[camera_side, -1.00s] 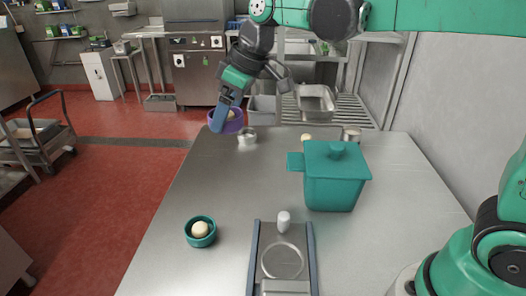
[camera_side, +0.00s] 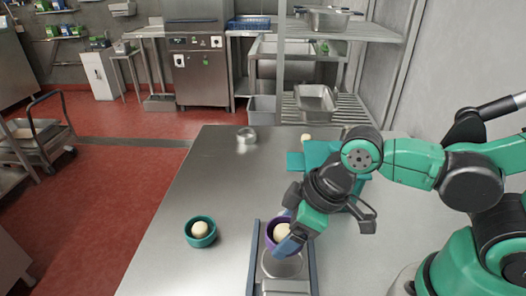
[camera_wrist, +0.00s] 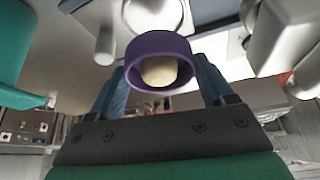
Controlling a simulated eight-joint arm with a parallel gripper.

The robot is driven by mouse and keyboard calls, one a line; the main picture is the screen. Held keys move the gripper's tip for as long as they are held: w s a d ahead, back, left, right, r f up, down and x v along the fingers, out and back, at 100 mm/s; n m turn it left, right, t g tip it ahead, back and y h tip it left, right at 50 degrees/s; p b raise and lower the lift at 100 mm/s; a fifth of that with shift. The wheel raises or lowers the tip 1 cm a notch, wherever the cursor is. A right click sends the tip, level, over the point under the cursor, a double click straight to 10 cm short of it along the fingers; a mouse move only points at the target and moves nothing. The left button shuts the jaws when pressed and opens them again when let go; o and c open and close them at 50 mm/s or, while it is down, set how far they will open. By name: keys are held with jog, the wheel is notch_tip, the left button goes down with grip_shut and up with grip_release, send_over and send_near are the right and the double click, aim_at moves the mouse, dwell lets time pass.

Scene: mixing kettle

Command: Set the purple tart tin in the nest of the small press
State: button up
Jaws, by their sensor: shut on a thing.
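My gripper (camera_side: 288,236) is shut on the purple tart tin (camera_side: 270,236), which has a pale dough ball (camera_side: 281,231) in it. In the wrist view the purple tin (camera_wrist: 160,47) sits between the two blue fingers, with the ball (camera_wrist: 160,72) inside. The small press (camera_side: 309,268) is at the front of the table, with blue side rails and a round nest (camera_side: 281,268). The tin is over the back part of the press, just behind the nest in the side view. I cannot tell how high above the press it is. The press's pale knob is hidden.
A teal tin (camera_side: 201,232) with a dough ball stands left of the press. The teal kettle (camera_side: 296,161) stands behind my arm, mostly hidden. A small metal cup (camera_side: 246,136) is at the back left. The table's left middle is clear.

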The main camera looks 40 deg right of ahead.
aim_at(286, 261)
jog(key=shift+f, duration=2.1)
jog(key=shift+f, duration=0.4)
jog(key=o, duration=1.2)
jog(key=shift+c, duration=0.2)
jog(key=shift+r, duration=3.5)
jog(key=w+d+r+m+t+h, duration=0.2)
jog(key=d+m, duration=0.3)
jog(key=d, duration=0.3)
jog(key=shift+w+d+r+m+t, duration=0.3)
jog(key=shift+w+r, duration=0.15)
jog(key=shift+w, duration=0.45)
